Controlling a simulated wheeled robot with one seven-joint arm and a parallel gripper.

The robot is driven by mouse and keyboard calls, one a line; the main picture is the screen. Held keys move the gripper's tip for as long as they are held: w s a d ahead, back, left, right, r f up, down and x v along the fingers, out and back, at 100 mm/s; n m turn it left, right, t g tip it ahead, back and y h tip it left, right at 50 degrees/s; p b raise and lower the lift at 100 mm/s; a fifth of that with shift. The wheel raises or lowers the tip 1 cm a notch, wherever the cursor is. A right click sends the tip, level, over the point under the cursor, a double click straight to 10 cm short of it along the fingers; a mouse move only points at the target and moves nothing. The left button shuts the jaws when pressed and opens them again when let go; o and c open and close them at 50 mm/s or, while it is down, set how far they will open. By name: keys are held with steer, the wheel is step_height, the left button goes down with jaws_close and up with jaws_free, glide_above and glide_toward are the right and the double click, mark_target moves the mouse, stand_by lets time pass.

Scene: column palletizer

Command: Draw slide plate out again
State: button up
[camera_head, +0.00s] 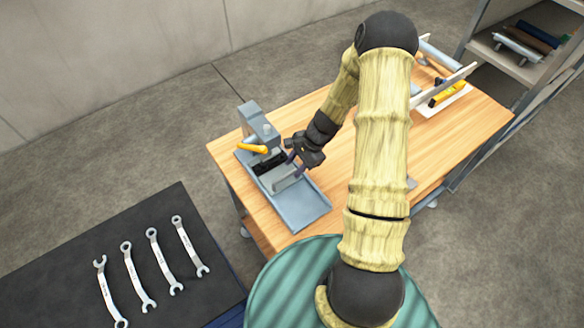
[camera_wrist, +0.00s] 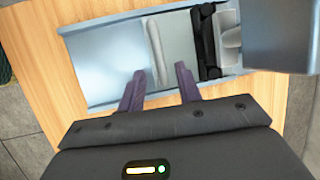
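The grey-blue device (camera_head: 258,125) stands on the wooden table, with its flat base (camera_head: 303,208) reaching toward the front. The light grey slide plate has a raised lip (camera_head: 285,183). In the wrist view the lip (camera_wrist: 157,48) stands across the base (camera_wrist: 92,60), and the plate surface (camera_wrist: 180,48) runs from it toward a black part (camera_wrist: 207,45). My gripper (camera_head: 292,164) is low over the base. Its dark purple fingers (camera_wrist: 159,72) are open, one to each side of the lip's near end, with visible gaps. Finger height relative to the lip is hard to tell.
An orange handle (camera_head: 252,148) sticks out at the device's left. A dark mat (camera_head: 75,250) with several wrenches lies at lower left. A tray (camera_head: 445,103) with tools is at the table's far right, before a shelf (camera_head: 545,70). The table's middle is mostly clear.

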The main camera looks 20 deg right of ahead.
mark_target(289, 174)
steer(key=shift+x, duration=1.5)
jaws_close()
